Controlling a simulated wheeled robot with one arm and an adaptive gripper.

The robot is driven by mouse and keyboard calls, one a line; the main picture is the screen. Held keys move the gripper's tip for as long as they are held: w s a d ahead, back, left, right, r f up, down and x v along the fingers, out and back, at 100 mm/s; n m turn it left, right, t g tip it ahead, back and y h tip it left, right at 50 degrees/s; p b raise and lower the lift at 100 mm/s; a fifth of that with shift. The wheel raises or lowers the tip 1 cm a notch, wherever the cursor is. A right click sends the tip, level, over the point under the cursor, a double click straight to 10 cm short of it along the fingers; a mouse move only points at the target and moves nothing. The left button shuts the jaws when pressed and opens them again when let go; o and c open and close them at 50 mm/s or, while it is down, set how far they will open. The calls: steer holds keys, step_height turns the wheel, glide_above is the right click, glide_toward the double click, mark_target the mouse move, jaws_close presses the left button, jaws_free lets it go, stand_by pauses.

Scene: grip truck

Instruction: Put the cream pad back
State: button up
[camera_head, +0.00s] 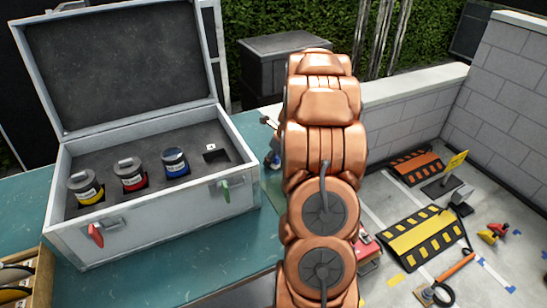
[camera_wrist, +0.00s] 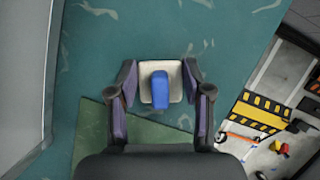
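A cream pad (camera_wrist: 146,92) with a blue block-like part (camera_wrist: 160,88) on top shows in the wrist view, over the teal table. My gripper (camera_wrist: 160,74) is open, one finger on each side of the pad, clear of the blue part. I cannot tell if the fingertips touch the pad's edges.
The case lid stands open at the back. A wooden tray (camera_head: 45,278) is at the front left of the teal table (camera_head: 205,262). A green mat (camera_wrist: 125,140) lies below the gripper. Striped ramps (camera_head: 420,237) and tools lie on the floor to the right.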

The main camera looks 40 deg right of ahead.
steer(key=o, duration=0.4)
steer(key=shift+r, duration=0.15)
steer(key=b+v, duration=0.2)
steer(key=v, duration=1)
steer(key=shift+b, duration=0.35)
